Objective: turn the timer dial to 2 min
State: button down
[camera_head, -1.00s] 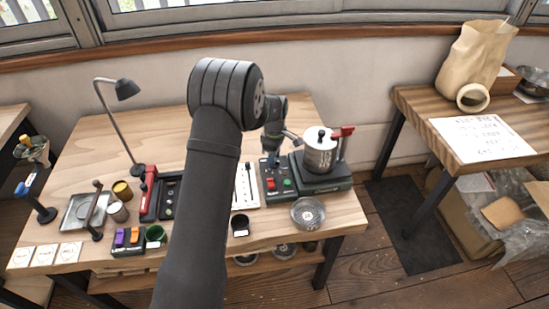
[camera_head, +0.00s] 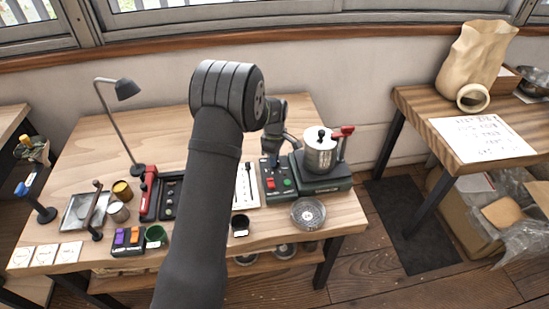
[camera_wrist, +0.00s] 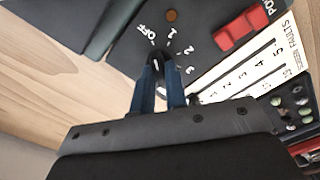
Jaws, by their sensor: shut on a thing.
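The timer dial (camera_wrist: 157,62) is a small dark knob with a white mark, on a dark control panel (camera_wrist: 125,45) in the wrist view. White labels OFF, 1, 2 and 3 curve around its far and right sides. My gripper (camera_wrist: 157,72) has its two blue fingers shut on the dial, partly covering it. I cannot tell surely which label the dial's mark faces. In the head view my gripper (camera_head: 271,162) reaches down to the back of the control box (camera_head: 278,197), and the dial is hidden there.
A red rocker switch (camera_wrist: 243,30) is right of the dial. A glass dish (camera_head: 308,213) sits in front.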

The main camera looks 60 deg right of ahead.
jog(key=m, duration=0.3)
jog(key=shift+m, duration=0.3)
jog(key=m, duration=0.3)
jog(key=shift+m, duration=0.3)
jog(key=m, duration=0.4)
jog(key=shift+d, duration=0.1)
jog(key=shift+m, duration=1.9)
jog(key=c, duration=1.4)
grip_release()
jog(key=shift+c, duration=0.2)
